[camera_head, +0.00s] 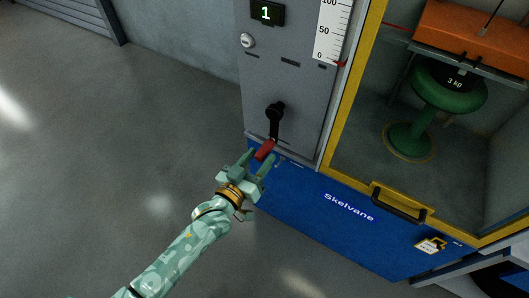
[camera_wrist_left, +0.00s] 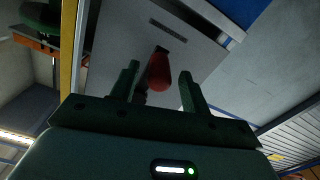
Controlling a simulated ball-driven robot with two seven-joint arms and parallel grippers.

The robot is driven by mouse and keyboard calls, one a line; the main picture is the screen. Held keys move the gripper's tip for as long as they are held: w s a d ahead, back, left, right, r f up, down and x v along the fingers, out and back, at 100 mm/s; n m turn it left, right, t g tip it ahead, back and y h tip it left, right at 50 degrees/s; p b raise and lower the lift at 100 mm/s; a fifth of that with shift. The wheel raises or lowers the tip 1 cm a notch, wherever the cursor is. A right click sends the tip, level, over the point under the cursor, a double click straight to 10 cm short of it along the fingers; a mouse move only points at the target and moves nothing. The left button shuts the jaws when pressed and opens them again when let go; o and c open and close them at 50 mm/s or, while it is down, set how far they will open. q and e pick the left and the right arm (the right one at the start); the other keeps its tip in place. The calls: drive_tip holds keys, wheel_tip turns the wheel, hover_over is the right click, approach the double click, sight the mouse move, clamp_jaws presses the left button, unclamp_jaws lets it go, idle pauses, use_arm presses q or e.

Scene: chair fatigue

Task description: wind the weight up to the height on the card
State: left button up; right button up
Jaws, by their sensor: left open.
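A crank (camera_head: 275,115) with a black arm hangs down on the grey panel, and its red handle (camera_head: 265,149) is at the lower end. My left gripper (camera_head: 256,161) is open at the red handle. In the left wrist view the handle (camera_wrist_left: 159,73) shows between the two spread fingers; I cannot tell whether they touch it. A white scale (camera_head: 329,30) has a red pointer (camera_head: 341,64) near 0. Behind the yellow frame, a dark piece marked 3 kg (camera_head: 456,83) is at the green stool's seat, under an orange block (camera_head: 470,38). My right gripper is out of view.
A small display (camera_head: 267,12) reads 1, above a round lock (camera_head: 247,40). The green stool (camera_head: 447,92) stands inside the yellow frame (camera_head: 352,90). The floor at left is clear.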

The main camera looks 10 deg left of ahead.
use_arm(q)
drive_tip(key=shift+b+x, duration=0.3)
drive_tip(key=shift+x, duration=0.8)
drive_tip(key=shift+w+d, duration=0.1)
drive_tip(key=shift+w, duration=0.2)
clamp_jaws()
